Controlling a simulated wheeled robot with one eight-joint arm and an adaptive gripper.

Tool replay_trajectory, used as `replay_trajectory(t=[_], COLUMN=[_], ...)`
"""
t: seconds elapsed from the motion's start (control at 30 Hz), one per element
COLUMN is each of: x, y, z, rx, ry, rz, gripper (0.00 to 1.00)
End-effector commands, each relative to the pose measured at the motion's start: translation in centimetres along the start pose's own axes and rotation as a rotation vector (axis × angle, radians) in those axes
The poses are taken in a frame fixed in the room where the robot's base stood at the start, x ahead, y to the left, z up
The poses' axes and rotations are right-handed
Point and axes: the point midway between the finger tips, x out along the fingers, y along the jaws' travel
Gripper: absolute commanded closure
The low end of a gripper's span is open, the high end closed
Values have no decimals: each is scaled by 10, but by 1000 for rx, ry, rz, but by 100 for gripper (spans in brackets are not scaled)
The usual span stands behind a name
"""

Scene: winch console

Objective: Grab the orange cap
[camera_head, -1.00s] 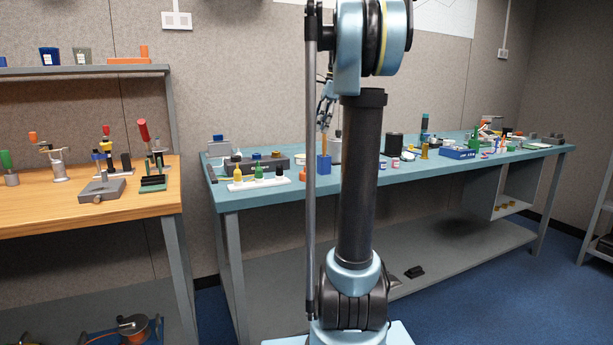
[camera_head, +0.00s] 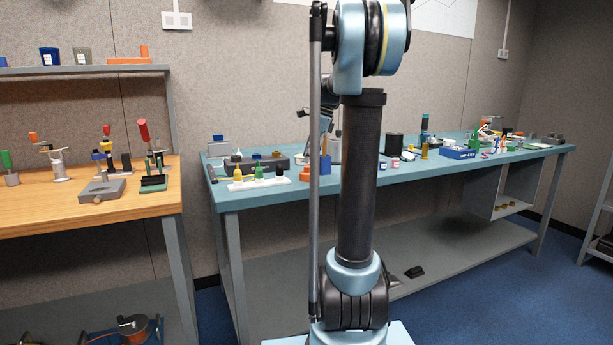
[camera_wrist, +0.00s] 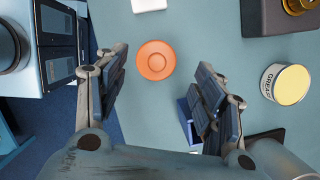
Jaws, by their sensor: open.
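The orange cap (camera_wrist: 155,60) is round, with a raised disc in its middle, and sits on the blue-green bench top (camera_wrist: 205,30). In the wrist view it lies between and slightly beyond the fingertips of my gripper (camera_wrist: 160,75). My gripper is open, with a finger on each side and nothing held between them. In the head view my gripper (camera_head: 304,113) is above the left part of the bench, partly behind my arm.
A blue holder (camera_wrist: 186,122) shows beside the right finger. A grease tin (camera_wrist: 287,83) stands further right, and a dark box (camera_wrist: 280,18) is at the upper right. A white item (camera_wrist: 148,5) lies beyond the cap. The bench's left edge is near the left finger.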

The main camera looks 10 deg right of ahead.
Motion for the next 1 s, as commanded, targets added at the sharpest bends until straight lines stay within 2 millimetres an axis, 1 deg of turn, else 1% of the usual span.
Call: replay_trajectory(t=[0.13,0.3,0.4,0.53,0.73,0.77,0.8,0.9,1.0], x=[11,35,46,52,53,53,53,52,52], y=[1,2,2,2,2,2,2,2,2], z=[0,0,-1,-1,-1,-1,-1,-1,-1], rx=[-1,-1,0,0,0,0,0,0,0], ry=[0,0,0,0,0,0,0,0,0], rz=[0,1,1,0,0,0,0,0,0], gripper=[37,37,37,37,37,39,48,68,68])
